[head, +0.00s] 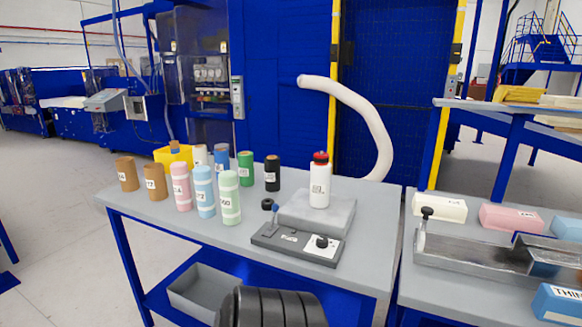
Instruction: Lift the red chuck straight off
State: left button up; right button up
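A red chuck (320,157) with a dark top sits on a white labelled cylinder (320,187). The cylinder stands upright on a grey block (330,221) on the table. No hand or fingers touch the red part. Neither of my grippers can be made out in the head view.
A dark control box (272,240) with a knob lies in front of the block. A second table (407,285) at right holds foam blocks and a metal fixture.

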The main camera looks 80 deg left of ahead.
aim_at(324, 159)
jog(key=u, duration=1.85)
jog(key=k, duration=0.65)
jog(key=u, duration=0.25)
jog(key=i, duration=1.45)
jog(key=z, duration=0.65)
